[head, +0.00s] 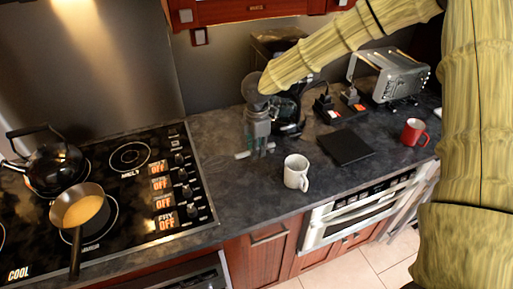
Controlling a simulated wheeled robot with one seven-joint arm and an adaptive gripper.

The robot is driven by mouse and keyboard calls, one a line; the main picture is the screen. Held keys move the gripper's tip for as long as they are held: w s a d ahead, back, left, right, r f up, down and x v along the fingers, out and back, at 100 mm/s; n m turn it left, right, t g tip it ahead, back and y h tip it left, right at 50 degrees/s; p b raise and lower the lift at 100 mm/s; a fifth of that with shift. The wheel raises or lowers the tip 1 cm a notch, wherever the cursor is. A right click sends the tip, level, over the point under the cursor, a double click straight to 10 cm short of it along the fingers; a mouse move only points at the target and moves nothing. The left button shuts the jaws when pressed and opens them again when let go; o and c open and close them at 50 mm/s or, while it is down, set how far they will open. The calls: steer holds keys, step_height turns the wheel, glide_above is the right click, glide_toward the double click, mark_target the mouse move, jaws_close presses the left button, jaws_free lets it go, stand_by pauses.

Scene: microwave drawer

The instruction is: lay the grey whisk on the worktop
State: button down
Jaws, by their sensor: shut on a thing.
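My gripper (257,151) points down over the worktop, left of the white mug, and is shut on the grey whisk (242,155). Short pale parts of its handle show on both sides of my fingers. The whisk lies roughly level, with faint thin wires seeming to reach left over the dark surface. It is low, close to the worktop (240,190); I cannot tell whether it touches. My fingers hide the middle of the handle.
A white mug (296,172) stands just right of my gripper. A dark flat board (345,147), a red mug (413,132) and a silver toaster (400,78) are further right. The hob (130,185) with a kettle (52,165) and pan (83,211) is left. Worktop in front is clear.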

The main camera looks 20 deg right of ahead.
mark_target(256, 173)
steer(key=shift+f+b, duration=2.2)
steer(key=shift+f, duration=2.15)
steer(key=c, duration=1.1)
jaws_free()
steer(key=shift+o, duration=0.2)
steer(key=o, duration=0.5)
steer(key=shift+r, duration=0.1)
